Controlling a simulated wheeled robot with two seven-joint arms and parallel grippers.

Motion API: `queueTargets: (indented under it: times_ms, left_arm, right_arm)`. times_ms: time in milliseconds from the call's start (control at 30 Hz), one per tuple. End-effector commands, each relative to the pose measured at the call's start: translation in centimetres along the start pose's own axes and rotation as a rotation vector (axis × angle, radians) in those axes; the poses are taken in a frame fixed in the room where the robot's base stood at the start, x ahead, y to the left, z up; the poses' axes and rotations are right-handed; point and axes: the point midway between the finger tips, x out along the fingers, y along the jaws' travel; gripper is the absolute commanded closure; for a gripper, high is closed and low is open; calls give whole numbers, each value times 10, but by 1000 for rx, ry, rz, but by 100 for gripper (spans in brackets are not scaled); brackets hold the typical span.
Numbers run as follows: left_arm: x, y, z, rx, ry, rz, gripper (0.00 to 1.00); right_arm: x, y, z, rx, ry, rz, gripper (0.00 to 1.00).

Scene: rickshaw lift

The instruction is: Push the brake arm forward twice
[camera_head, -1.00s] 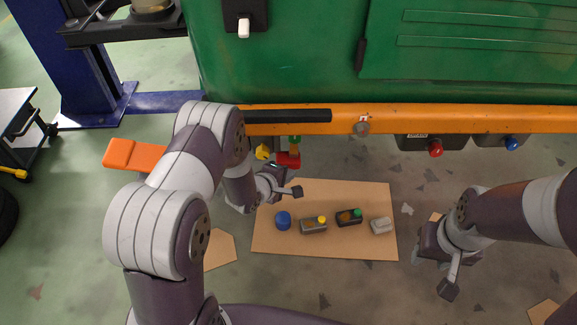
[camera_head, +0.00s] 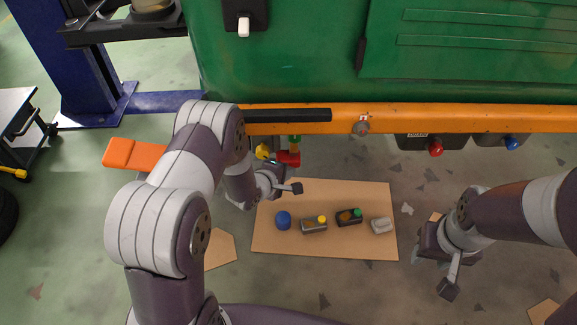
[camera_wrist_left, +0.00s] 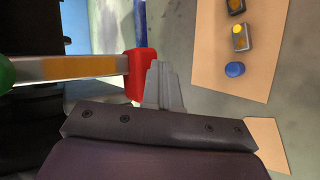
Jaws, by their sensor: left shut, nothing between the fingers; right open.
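The brake arm is a pale metal bar with an orange stripe and a red end (camera_head: 290,158). It hangs below the orange beam, and its red end also shows in the left wrist view (camera_wrist_left: 141,75). My left gripper (camera_head: 276,167) is shut and empty. In the left wrist view its fingers (camera_wrist_left: 162,84) are right beside the red end, on the side away from the bar. I cannot tell whether they touch it. My right gripper (camera_head: 416,254) is open at the right, away from the brake arm.
The green body (camera_head: 280,60) and orange beam (camera_head: 400,120) close off the far side. A cardboard sheet (camera_head: 325,248) on the floor bears several small parts, including a blue cap (camera_head: 283,220). Red (camera_head: 436,149) and blue (camera_head: 512,143) knobs sit under the beam at right.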

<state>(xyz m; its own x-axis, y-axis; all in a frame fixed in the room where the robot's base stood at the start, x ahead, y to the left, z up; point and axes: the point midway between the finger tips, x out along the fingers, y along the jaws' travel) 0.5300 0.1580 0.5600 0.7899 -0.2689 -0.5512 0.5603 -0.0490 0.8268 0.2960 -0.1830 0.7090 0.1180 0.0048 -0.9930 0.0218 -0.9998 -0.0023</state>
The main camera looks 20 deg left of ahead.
Motion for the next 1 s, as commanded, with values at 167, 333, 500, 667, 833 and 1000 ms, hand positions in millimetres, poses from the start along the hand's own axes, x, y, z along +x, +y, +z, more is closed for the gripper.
queueTargets:
  times_ms: [167,333,500,667,833,1000]
  left_arm:
    - [2,2,-1,0,0,2,100]
    - [3,3,-2,0,0,2,100]
    - [5,4,-4,0,0,3,100]
    - [6,6,-5,0,1,4,100]
    - [7,7,-6,0,1,4,100]
    - [9,8,-7,0,1,5,100]
  right_arm:
    - [0,0,0,0,0,0,57]
    - [1,0,0,0,0,0,57]
    - [1,0,0,0,0,0,57]
    - [1,0,0,0,0,0,57]
    - [1,0,0,0,0,0,57]
    - [2,0,0,0,0,0,57]
